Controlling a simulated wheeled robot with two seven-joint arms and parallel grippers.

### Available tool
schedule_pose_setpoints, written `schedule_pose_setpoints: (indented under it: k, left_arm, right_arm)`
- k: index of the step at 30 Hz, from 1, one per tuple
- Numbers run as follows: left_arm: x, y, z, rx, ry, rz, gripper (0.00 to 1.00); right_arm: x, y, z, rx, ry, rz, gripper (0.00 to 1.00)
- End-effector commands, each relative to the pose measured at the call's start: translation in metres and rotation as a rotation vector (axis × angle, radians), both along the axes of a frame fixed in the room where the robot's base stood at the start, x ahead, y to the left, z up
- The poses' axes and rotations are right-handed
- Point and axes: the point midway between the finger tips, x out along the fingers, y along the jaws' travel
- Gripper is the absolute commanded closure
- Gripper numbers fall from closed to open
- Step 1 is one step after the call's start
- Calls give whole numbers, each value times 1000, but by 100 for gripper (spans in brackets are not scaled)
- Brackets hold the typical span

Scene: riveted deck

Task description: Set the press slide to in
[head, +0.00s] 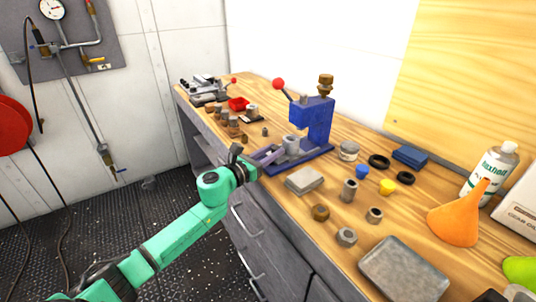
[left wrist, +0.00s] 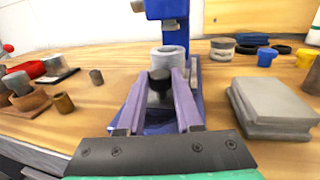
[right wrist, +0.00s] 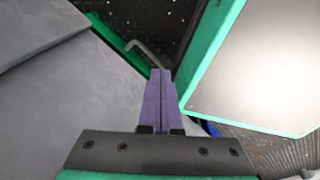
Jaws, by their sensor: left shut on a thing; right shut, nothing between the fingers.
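The blue press (head: 312,118) stands on the wooden bench, with a red ball on its lever. Its slide carries a grey cylindrical piece (left wrist: 172,60) with a dark knob (left wrist: 160,78) in front, low on the press base. My left gripper (head: 276,154) reaches in over the bench's front edge. In the left wrist view its purple fingers (left wrist: 163,80) are closed on the dark knob, which they partly hide. How far in the slide sits is unclear. My right gripper (right wrist: 158,74) is shut and empty, in front of grey panels and the dark floor, away from the press.
A stack of grey plates (head: 304,181) lies right of the press base. Nuts and bushings (head: 349,190), a metal block (head: 404,270), an orange funnel (head: 459,215) and a bottle (head: 490,172) stand farther right. A red tray (head: 238,104) and small blocks lie left.

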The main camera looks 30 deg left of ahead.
Motion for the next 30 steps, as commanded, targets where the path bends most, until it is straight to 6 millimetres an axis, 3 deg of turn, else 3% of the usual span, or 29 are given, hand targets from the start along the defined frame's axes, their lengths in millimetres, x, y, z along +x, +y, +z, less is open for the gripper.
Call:
schedule_pose_setpoints:
  k: [2,3,5,6,17,30]
  left_arm:
    - [0,0,-1,2,2,0,100]
    - [0,0,-1,2,2,0,62]
    - [0,0,-1,2,2,0,39]
    - [0,0,-1,1,1,0,36]
    - [-4,2,-1,0,1,1,36]
    - [-69,22,-4,0,5,1,36]
  right_arm:
    - [0,0,0,0,0,0,100]
    - [0,0,0,0,0,0,100]
    - [0,0,0,0,0,0,100]
    - [0,0,0,0,0,0,100]
    - [0,-1,-1,-1,0,-1,100]
    - [0,-2,-14,-2,1,0,100]
